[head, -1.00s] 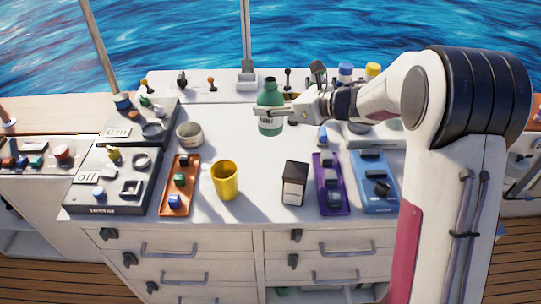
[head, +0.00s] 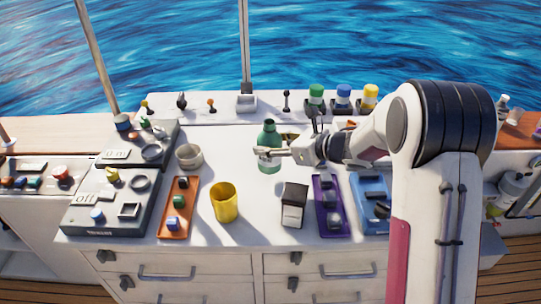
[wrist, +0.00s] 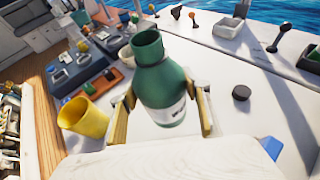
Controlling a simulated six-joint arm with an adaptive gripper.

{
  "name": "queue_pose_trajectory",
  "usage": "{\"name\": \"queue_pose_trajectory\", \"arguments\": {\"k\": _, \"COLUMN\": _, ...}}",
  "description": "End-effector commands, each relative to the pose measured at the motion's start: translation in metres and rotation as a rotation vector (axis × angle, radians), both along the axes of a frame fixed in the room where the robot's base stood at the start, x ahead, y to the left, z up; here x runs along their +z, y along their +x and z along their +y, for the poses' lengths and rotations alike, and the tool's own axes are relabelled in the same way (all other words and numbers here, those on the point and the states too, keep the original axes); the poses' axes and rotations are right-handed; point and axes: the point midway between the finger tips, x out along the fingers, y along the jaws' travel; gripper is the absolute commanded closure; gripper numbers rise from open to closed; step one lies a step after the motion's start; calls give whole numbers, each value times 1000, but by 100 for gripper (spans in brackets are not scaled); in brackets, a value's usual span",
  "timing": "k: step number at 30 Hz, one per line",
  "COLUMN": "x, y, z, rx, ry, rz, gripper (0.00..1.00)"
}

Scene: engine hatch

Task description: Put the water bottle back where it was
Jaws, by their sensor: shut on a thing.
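The green water bottle (head: 269,138) with a pale label is upright over the middle of the white worktop, toward its back. My gripper (head: 277,152) reaches in from the right and is shut on its body. In the wrist view, the bottle (wrist: 160,85) sits between the two yellowish fingers of my gripper (wrist: 164,110), its open neck toward the top. I cannot tell whether its base touches the worktop.
A yellow cup (head: 224,203) stands in front of the bottle, and a grey bowl (head: 189,156) stands to its left. Green, blue and yellow-topped jars (head: 343,98) line the back.

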Motion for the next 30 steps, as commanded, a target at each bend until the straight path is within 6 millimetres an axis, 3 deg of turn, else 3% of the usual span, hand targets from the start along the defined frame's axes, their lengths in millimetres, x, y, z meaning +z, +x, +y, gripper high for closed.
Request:
{"name": "queue_pose_trajectory", "arguments": {"k": 14, "x": -6, "y": 0, "z": 0, "rx": 0, "ry": 2, "rz": -1, "gripper": 84}}
{"name": "queue_pose_trajectory", "arguments": {"k": 24, "x": -35, "y": 0, "z": 0, "rx": 1, "ry": 2, "rz": 0, "gripper": 84}}
{"name": "queue_pose_trajectory", "arguments": {"k": 30, "x": -41, "y": 0, "z": 0, "rx": 0, "ry": 2, "rz": -3, "gripper": 84}}
